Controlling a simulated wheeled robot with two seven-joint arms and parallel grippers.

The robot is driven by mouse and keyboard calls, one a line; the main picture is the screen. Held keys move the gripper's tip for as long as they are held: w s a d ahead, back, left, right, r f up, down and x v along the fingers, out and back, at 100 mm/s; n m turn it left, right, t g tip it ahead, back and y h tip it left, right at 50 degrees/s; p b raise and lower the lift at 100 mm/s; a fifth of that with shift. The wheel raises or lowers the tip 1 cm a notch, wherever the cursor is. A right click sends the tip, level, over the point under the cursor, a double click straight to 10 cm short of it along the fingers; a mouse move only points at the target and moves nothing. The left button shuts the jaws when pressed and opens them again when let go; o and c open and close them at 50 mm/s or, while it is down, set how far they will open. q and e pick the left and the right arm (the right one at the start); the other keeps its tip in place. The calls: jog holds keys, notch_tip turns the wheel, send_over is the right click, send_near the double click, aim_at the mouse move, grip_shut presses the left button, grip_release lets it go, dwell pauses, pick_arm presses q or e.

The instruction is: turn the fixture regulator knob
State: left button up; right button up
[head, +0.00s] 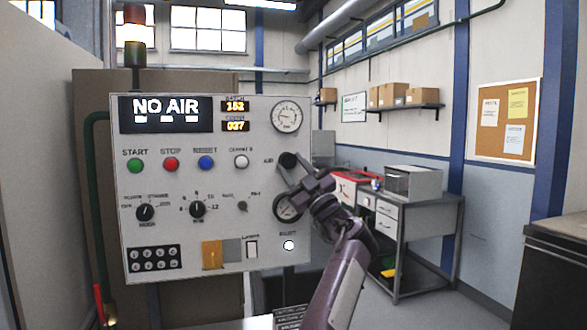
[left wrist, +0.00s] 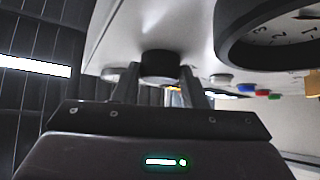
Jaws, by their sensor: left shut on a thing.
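The black regulator knob (head: 289,159) sits at the right side of the grey control panel (head: 215,230), above a pressure gauge (head: 287,207) that my gripper partly covers. My left gripper (head: 297,169) reaches the knob from the lower right, with its fingers shut on it. In the left wrist view the knob (left wrist: 160,63) lies between the ends of the two fingers (left wrist: 160,80), against the panel face. The knob's turn angle cannot be read. The panel display (head: 166,114) reads NO AIR. My right gripper is not in view.
A second gauge (head: 287,116) sits above the knob. Green (head: 135,165), red (head: 171,164) and blue (head: 206,162) buttons and black selector knobs fill the panel's left and middle. A grey workbench (head: 407,215) stands behind at the right. In the wrist view a large gauge rim (left wrist: 240,35) is close by.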

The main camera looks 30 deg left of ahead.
pick_arm(q)
jog(key=shift+r, duration=0.1)
jog(key=o, duration=1)
jog(key=shift+c, duration=0.2)
jog(key=b+v, duration=0.3)
jog(key=v, duration=0.5)
jog(key=shift+a, duration=0.1)
